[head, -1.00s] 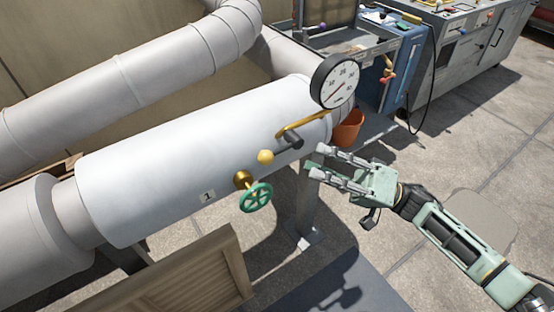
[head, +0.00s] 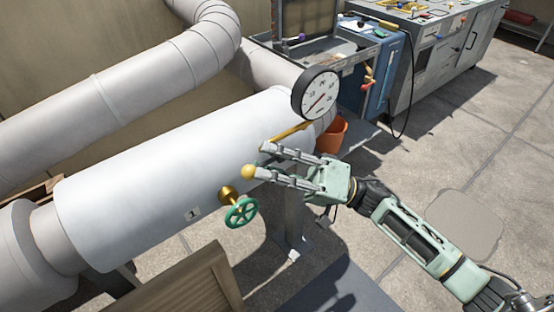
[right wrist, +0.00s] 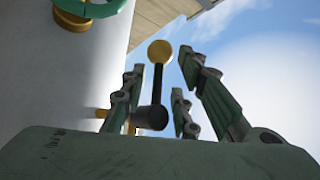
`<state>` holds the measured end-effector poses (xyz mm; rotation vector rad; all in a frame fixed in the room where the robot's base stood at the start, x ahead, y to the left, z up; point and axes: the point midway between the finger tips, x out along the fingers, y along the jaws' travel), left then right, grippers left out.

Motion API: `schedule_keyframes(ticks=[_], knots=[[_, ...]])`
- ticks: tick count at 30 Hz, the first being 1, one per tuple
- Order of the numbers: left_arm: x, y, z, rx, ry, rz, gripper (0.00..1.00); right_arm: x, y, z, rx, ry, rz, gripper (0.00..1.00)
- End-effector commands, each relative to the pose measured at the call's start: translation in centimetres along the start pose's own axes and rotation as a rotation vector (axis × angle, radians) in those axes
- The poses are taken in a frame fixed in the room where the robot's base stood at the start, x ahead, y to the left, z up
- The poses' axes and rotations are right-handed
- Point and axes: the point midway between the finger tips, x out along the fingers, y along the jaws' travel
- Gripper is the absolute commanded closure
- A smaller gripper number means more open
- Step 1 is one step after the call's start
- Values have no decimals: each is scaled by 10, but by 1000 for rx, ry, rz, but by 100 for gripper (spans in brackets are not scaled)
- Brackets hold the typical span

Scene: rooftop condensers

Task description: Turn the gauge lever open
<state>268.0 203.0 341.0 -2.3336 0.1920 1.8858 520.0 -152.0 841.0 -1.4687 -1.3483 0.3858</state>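The gauge (head: 316,92) is a round white dial with a dark rim, on a brass pipe (head: 291,132) at the white tank's right end. The gauge lever's yellow knob (head: 249,172) shows just left of my right gripper (head: 258,162); the rest of the lever is mostly hidden behind the fingers in the head view. In the right wrist view the lever, with yellow knob (right wrist: 160,51), black rod and dark hub (right wrist: 151,117), stands between the spread fingers (right wrist: 160,75). The right gripper is open; contact with the lever cannot be told. My left gripper is not in view.
A green handwheel (head: 241,212) on a brass stem sticks out of the white tank (head: 150,185), below and left of the lever. An orange bucket (head: 332,135) is behind the gripper. A wooden slatted panel (head: 190,283) stands at the front.

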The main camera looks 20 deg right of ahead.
Motion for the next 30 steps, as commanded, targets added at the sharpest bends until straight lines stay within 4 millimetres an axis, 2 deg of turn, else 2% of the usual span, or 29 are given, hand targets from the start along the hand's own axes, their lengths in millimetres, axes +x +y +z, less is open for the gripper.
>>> schedule_keyframes(ticks=[1,9,30], knots=[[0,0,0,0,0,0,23,0,0,0,0,0,0,78],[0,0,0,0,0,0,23,-1,1,0,1,1,2,100],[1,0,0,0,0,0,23,1,6,-6,35,32,-21,100]])
